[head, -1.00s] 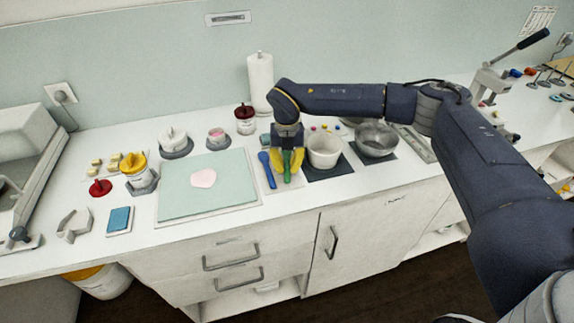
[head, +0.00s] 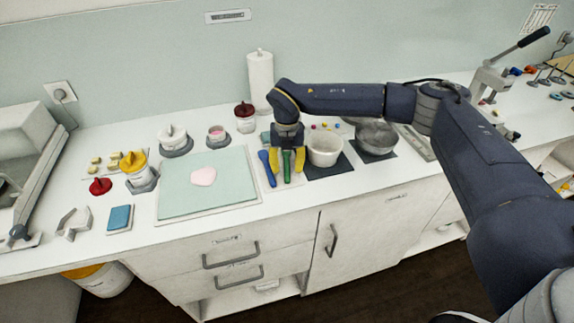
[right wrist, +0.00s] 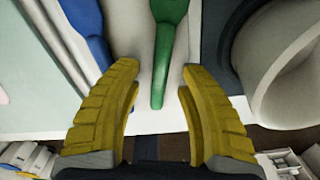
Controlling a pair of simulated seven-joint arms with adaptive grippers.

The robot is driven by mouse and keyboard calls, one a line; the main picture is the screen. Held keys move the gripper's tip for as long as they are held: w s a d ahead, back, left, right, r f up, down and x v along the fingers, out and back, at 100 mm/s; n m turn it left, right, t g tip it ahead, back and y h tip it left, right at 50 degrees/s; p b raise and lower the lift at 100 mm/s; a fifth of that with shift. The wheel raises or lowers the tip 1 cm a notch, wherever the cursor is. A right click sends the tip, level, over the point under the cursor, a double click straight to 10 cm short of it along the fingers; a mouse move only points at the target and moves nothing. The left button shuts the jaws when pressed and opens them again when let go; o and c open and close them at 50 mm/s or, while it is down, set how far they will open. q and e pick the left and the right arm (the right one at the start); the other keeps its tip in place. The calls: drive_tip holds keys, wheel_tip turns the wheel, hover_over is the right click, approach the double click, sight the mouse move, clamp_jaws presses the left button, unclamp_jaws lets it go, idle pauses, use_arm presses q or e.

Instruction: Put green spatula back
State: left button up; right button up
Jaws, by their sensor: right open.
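The green spatula (head: 286,167) lies on a pale rest on the counter, beside a blue utensil (head: 267,168) on its left. In the right wrist view the green handle (right wrist: 163,62) points toward my gripper. My right gripper (head: 286,170) is over the rest, pointing down. Its yellow fingers (right wrist: 158,75) are spread, one on each side of the green handle, with visible gaps. The spatula's far end is hidden under the gripper in the head view. My left gripper is not in view.
A white pot (head: 325,150) on a dark mat stands close to the right of the rest. A pale green board (head: 215,195) lies to the left. A paper towel roll (head: 260,80) stands behind.

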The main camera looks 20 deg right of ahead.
wheel_tip(320, 180, up, 12)
drive_tip(key=shift+w, duration=0.15)
idle(0.4)
idle(1.0)
